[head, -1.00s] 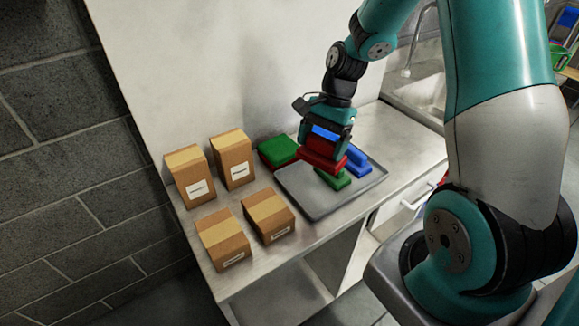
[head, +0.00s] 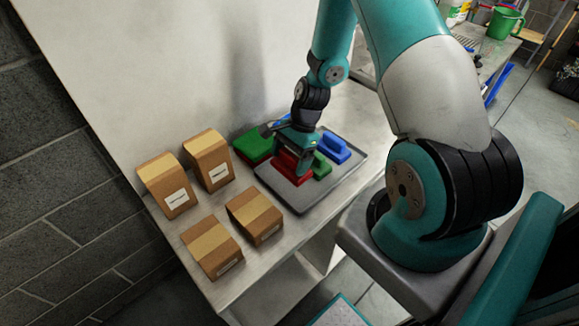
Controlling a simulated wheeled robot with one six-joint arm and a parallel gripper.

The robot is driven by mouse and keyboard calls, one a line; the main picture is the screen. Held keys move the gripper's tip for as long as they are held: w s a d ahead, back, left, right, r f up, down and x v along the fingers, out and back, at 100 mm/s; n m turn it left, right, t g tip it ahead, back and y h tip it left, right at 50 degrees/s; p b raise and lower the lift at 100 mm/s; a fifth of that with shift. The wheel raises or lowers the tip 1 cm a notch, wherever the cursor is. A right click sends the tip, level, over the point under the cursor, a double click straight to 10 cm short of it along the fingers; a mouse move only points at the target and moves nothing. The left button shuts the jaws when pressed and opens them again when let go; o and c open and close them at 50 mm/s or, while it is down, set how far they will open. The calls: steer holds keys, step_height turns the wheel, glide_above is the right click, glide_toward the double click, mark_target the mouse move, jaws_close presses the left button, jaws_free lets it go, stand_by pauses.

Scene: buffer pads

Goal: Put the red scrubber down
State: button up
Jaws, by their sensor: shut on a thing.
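The red scrubber (head: 288,166) is in the jaws of my gripper (head: 296,158), which points down over the grey tray (head: 306,198). The scrubber is low at the tray's left part, and its underside seems to be at or very near the tray surface; I cannot tell if it touches. My gripper hides part of its top. A green scrubber (head: 321,167) lies on the tray just right of the red one. A blue scrubber (head: 335,148) lies further right and back on the tray.
A green pad (head: 251,147) with red under it sits left of the tray. Something blue (head: 283,121) shows behind my gripper, partly hidden. Several cardboard boxes (head: 208,160) stand on the counter at left. The tray's front strip is clear.

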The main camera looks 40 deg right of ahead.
mark_target(290, 170)
steer(key=shift+f+p, duration=0.4)
steer(key=shift+f, duration=2)
